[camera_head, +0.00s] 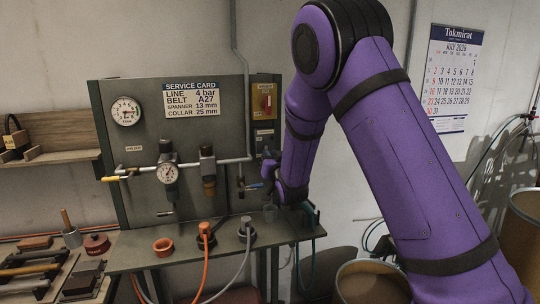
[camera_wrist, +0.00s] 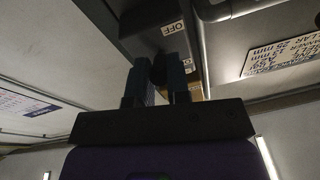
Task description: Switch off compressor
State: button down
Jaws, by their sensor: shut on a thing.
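In the wrist view, a dark switch box (camera_wrist: 150,38) carries a white label (camera_wrist: 173,28) that reads OFF. A second label beside it is mostly hidden. My gripper (camera_wrist: 160,64) is shut on a dark switch knob (camera_wrist: 158,74) on this box; the fingers cover much of it, and I cannot tell which way it points. In the head view, my gripper (camera_head: 270,167) is at the right edge of the grey panel (camera_head: 140,85), small and partly hidden by my purple arm.
A yellow plate with a red handle (camera_head: 266,101) is above my gripper. A pipe with a gauge (camera_head: 168,173) and valves crosses the panel to the left. Below is a bench shelf (camera_head: 130,262) with orange and grey hoses. Bins (camera_head: 370,284) stand at lower right.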

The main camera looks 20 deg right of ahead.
jog(key=shift+w+f+t, duration=0.1)
jog(key=shift+f+t, duration=0.25)
jog(key=shift+t, duration=0.15)
jog(key=c, duration=1.1)
grip_release()
jog(key=v, duration=1)
jog(key=shift+s+f, duration=0.25)
jog(key=shift+s, duration=0.1)
